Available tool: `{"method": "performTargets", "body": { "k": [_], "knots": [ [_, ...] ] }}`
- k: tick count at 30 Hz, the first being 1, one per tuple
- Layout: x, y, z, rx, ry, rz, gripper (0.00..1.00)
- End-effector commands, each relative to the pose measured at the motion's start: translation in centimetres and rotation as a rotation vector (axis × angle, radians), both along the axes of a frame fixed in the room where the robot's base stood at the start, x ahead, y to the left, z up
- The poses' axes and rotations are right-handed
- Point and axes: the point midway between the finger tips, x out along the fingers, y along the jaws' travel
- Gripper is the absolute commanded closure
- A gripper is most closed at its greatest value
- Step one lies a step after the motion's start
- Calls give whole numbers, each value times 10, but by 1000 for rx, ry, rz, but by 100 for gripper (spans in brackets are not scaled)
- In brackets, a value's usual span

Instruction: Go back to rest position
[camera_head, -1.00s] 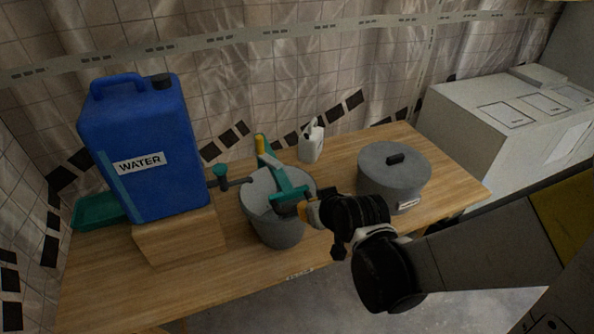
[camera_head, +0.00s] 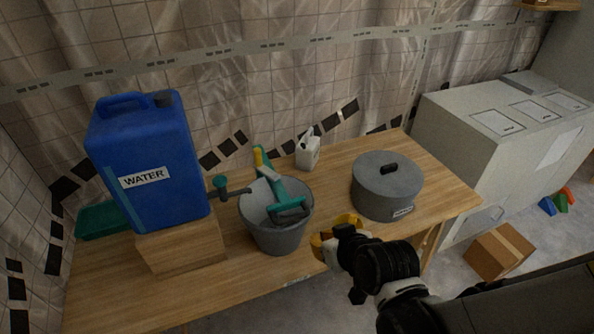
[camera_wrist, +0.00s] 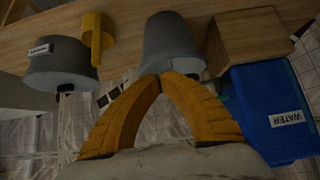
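My gripper (camera_head: 336,240) is past the table's front edge in the head view, between the grey bucket and the grey pot. Its orange fingers (camera_wrist: 160,78) curve together in the wrist view, with the tips meeting and nothing seen held. A green tool with a yellow end (camera_head: 272,184) leans in the grey bucket (camera_head: 277,238), apart from my gripper. The bucket also shows, upside down, in the wrist view (camera_wrist: 172,48).
A blue water can (camera_head: 150,190) stands on a wooden block (camera_head: 182,247) at left. The lidded grey pot (camera_head: 385,192) and a white bottle (camera_head: 308,152) stand on the table (camera_head: 440,188). A yellow thing (camera_wrist: 95,42) shows beside the pot. A cardboard box (camera_head: 498,252) is on the floor.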

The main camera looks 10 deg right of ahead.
Motion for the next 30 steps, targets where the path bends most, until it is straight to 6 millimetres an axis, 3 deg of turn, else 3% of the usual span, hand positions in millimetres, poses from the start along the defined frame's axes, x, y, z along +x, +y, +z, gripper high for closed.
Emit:
{"method": "performTargets", "body": {
  "k": [17, 23, 30],
  "knots": [
    [1, -2, 3, 0, 11, -10, 100],
    [-3, -16, 25, -5, 76, -65, 100],
    [-33, -35, 66, -15, 162, -150, 100]
  ]
}}
